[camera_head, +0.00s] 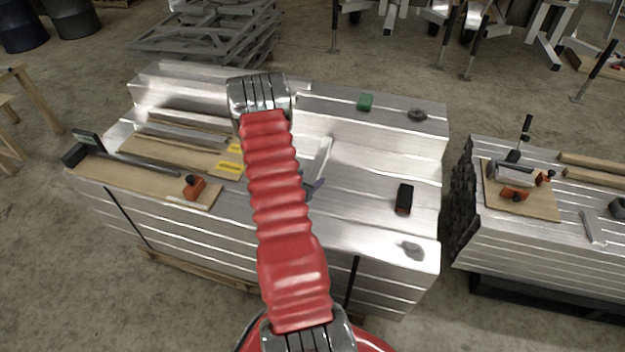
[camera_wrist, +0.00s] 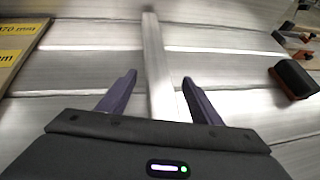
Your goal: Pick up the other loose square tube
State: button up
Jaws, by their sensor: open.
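A loose square tube (camera_wrist: 156,60), silver and straight, lies on the aluminium stack in the wrist view. It runs away from me between the two dark fingers of my gripper (camera_wrist: 159,79), which is open, one finger on each side. I cannot tell whether the fingers touch it; its near end is hidden behind the gripper body. In the head view the tube (camera_head: 321,158) shows just right of my red arm, and part of my gripper (camera_head: 314,187) peeks out beside the arm. Another short silver tube (camera_head: 592,228) lies on the right stack.
A black and orange block (camera_head: 404,198) lies to the right on the same stack. Wooden boards with yellow labels (camera_head: 230,167) and an orange clamp (camera_head: 194,187) are on the left.

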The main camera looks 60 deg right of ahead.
jog(key=shift+x, duration=0.75)
jog(key=shift+c, duration=0.6)
grip_shut()
